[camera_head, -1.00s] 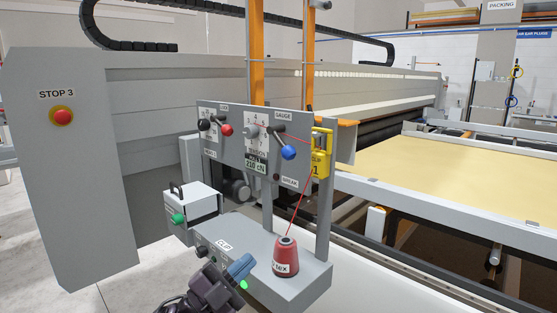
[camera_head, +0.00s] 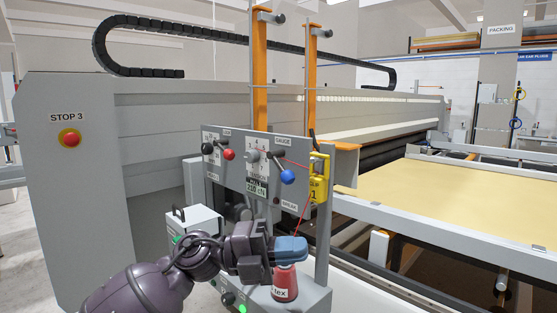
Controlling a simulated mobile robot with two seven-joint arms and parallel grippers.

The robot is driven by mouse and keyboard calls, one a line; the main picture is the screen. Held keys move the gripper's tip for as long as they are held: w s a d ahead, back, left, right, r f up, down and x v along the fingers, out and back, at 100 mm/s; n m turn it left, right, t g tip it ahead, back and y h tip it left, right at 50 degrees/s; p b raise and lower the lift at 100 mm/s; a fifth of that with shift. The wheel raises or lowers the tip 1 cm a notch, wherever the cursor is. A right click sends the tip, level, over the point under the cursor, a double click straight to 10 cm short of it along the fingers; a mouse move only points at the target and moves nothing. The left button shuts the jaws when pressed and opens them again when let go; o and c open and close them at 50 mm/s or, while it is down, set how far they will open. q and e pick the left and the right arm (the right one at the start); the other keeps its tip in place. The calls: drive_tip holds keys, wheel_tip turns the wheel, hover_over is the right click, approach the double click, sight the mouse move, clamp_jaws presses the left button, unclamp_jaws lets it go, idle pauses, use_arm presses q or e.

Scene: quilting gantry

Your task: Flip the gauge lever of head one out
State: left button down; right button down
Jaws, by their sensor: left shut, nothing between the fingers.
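The gauge lever (camera_head: 287,176) has a blue knob and hangs down and slightly right from its pivot below the GAUGE label, on the grey head panel (camera_head: 235,185). My left gripper (camera_head: 303,248) is shut and empty. It is below the blue knob, in front of the red thread cone (camera_head: 285,283), and hides the cone's top. It looks apart from the lever. My right gripper is not in view.
A red-knobbed lever (camera_head: 228,155) sits left on the same panel, with a tension dial (camera_head: 252,156) between. Red thread runs down to the cone. A white box (camera_head: 193,222) stands left behind my arm.

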use_arm(q)
drive_tip(key=w+a+r+t+y, duration=0.1)
drive_tip(key=a+r+t+y, duration=0.1)
drive_tip(key=r+y, duration=0.3)
drive_tip(key=w+a+r+m+t+y, duration=0.1)
drive_tip(key=w+a+r+t+y, duration=0.1)
drive_tip(key=r+y, duration=0.4)
drive_tip(key=w+a+r+m+t+y, duration=0.1)
drive_tip(key=r+t+y, duration=0.3)
drive_tip(key=r, duration=0.7)
drive_tip(key=shift+w+a+y, duration=0.4)
drive_tip(key=shift+a+y, duration=0.05)
drive_tip(key=shift+y, duration=0.65)
drive_tip(key=shift+f, duration=0.2)
